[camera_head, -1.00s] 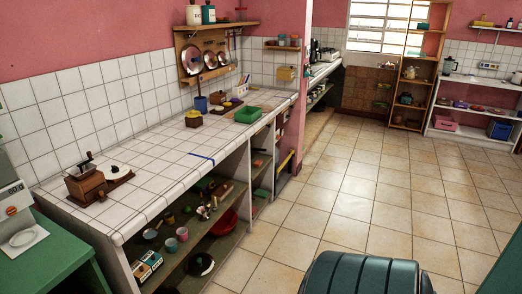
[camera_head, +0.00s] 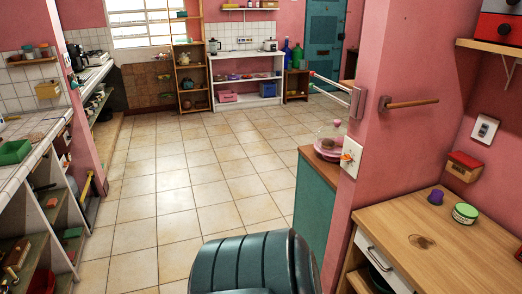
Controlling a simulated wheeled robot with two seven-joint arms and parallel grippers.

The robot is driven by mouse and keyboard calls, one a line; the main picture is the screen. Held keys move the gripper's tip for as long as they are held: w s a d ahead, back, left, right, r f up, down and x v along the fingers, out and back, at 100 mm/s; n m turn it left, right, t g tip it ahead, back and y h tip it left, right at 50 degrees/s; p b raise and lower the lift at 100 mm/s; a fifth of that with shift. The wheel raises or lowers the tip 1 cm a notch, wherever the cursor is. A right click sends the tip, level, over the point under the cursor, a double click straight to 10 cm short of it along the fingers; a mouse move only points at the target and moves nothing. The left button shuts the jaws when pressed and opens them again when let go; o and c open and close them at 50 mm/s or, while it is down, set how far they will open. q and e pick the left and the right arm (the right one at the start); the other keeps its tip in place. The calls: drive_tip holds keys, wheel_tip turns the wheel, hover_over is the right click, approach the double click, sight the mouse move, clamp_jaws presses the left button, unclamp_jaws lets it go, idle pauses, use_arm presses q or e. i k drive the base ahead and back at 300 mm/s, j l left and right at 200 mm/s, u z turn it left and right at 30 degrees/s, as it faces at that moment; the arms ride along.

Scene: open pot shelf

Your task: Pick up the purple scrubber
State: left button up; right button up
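A small purple object (camera_head: 436,197), which looks like the purple scrubber, sits on the wooden countertop (camera_head: 470,248) at the right. It is too small in the picture to make out its detail. It stands just left of a round green-and-white tin (camera_head: 464,213), with a small gap between them. Neither of my grippers shows in this view.
A pink wall end with a towel bar (camera_head: 411,103) rises behind the counter. A glass-domed dish (camera_head: 329,140) stands on a teal cabinet (camera_head: 315,205) left of it. A red-and-wood box (camera_head: 464,166) hangs on the wall. The tiled floor (camera_head: 190,180) in the middle is clear.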

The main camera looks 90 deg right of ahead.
sight(436, 197)
drive_tip(key=z, duration=4.1)
